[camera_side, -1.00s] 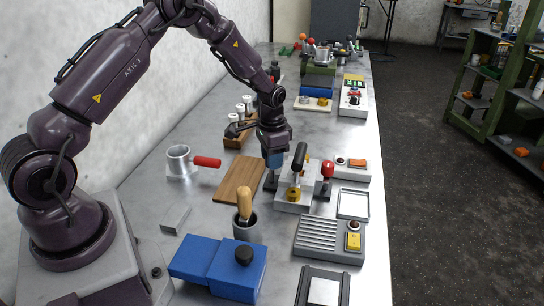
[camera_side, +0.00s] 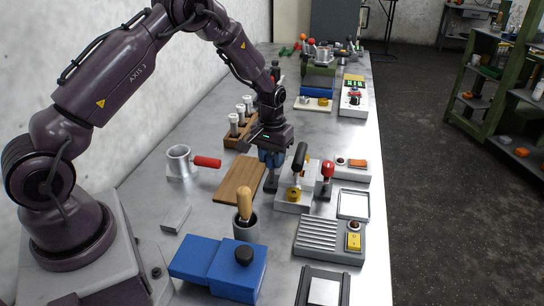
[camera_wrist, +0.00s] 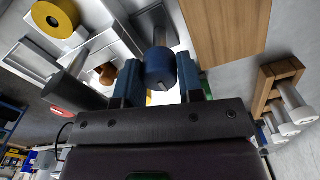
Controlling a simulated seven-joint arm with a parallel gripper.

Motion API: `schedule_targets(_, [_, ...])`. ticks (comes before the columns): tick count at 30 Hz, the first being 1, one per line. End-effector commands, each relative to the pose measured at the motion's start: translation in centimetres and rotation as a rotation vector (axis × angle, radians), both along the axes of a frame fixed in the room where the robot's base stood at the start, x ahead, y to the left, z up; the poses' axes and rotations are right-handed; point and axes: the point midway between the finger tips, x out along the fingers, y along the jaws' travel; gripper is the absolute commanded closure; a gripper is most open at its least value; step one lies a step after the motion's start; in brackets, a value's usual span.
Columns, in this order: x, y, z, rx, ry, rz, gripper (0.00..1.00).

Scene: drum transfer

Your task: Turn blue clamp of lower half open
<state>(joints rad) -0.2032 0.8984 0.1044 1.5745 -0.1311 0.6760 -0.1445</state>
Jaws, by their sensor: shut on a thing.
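The blue clamp's round knob (camera_wrist: 160,68) shows in the wrist view, on a grey metal stand. My gripper (camera_wrist: 163,82) is shut on this knob, with one blue finger on each side. In the side view my gripper (camera_side: 271,158) points down at the stand (camera_side: 271,183), and its fingers mostly hide the knob. Just right of it is a light grey block (camera_side: 292,199) with a black-handled lever (camera_side: 299,158) and a yellow disc (camera_side: 294,193). A red knob (camera_side: 327,170) on a dark stand is at the block's right.
A wooden board (camera_side: 240,184) lies left of the stand. A red-handled metal cup (camera_side: 180,161) and a wooden rack with white-topped pieces (camera_side: 243,137) are farther left. A dark cup with a wooden handle (camera_side: 246,230) and a blue box (camera_side: 238,268) are nearer the camera.

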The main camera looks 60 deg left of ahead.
Motion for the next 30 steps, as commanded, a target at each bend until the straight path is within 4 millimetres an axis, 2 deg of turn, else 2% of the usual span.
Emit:
schedule_targets(16, [0.14,0.02,0.17,0.001,-0.005,0.026,0.89])
schedule_targets(17, [0.15,0.03,0.17,0.001,-0.005,0.026,0.60])
schedule_targets(18, [0.14,0.02,0.16,0.000,-0.004,0.026,0.51])
schedule_targets(20, [0.12,0.02,0.14,0.001,-0.004,0.025,0.40])
schedule_targets(30, [0.08,0.02,0.49,0.001,-0.003,0.023,0.40])
